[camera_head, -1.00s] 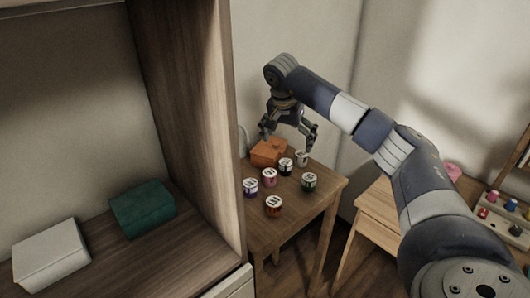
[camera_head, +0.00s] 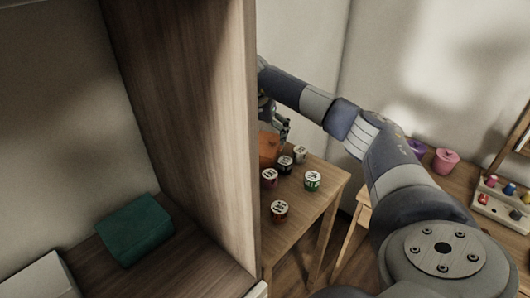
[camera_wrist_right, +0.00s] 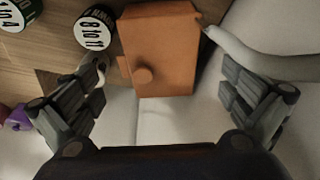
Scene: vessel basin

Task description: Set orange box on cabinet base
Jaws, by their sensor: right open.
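The orange box (camera_head: 268,148) stands on the small wooden table, partly hidden behind the cabinet's side panel in the head view. In the right wrist view the orange box (camera_wrist_right: 160,48) has a round knob on its face and lies between and beyond my fingers. My right gripper (camera_wrist_right: 165,95) is open, one finger on each side of the box, and I see no clear contact. In the head view my right gripper (camera_head: 276,122) is partly hidden by the panel. The cabinet base (camera_head: 185,262) is a wooden surface at the lower left. My left gripper is not in view.
A green box (camera_head: 134,229) and a white box (camera_head: 40,278) sit on the cabinet base. The cabinet's side panel (camera_head: 195,120) stands between base and small table (camera_head: 300,215). Several labelled jars (camera_head: 280,210) stand near the orange box. A pink pot (camera_head: 446,160) is at right.

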